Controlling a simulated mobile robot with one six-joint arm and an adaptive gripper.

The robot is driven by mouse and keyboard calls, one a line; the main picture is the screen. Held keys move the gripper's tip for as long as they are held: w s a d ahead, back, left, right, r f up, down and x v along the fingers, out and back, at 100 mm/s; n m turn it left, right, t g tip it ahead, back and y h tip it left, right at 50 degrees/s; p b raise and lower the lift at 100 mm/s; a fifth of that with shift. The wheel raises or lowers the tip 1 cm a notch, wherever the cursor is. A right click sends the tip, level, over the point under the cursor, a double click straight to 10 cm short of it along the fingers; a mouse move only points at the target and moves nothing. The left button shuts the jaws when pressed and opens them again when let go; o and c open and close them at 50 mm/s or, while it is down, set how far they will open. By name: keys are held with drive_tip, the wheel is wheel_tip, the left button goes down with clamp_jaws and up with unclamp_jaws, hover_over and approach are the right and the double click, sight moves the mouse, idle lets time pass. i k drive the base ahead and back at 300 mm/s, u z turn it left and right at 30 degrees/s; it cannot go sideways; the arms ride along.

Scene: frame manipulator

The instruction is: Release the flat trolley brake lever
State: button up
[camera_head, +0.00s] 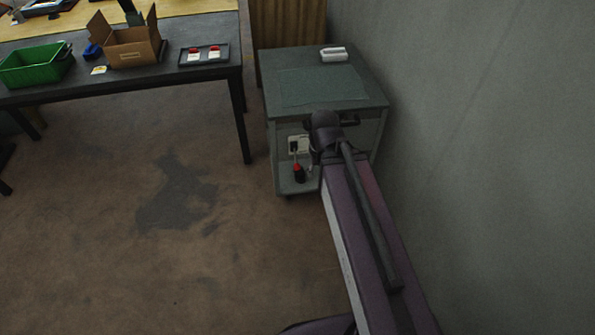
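A grey cart with an open front (270,92) stands against the right wall; I cannot tell whether it is the flat trolley. No brake lever can be made out clearly. A small black item with a red top (299,174) stands on its lower shelf, beside a pale box with dark sockets (298,144). My arm reaches in from the lower right to the cart's front. The dark end of my arm, with my gripper (315,152), is in front of the cart's opening. Its fingers are too small and dark to read, and my arm hides part of the shelf.
A white object (334,54) lies on the cart top. A dark table (130,82) at upper left holds a green crate (36,66), an open cardboard box (130,47) and a black tray with red-and-white items (204,55). The brown floor (180,255) is open at left. A wall (480,150) bounds the right.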

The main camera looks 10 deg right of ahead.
sight(296, 166)
drive_tip(key=u, duration=0.05)
drive_tip(key=i, duration=0.9)
drive_tip(key=z, duration=0.05)
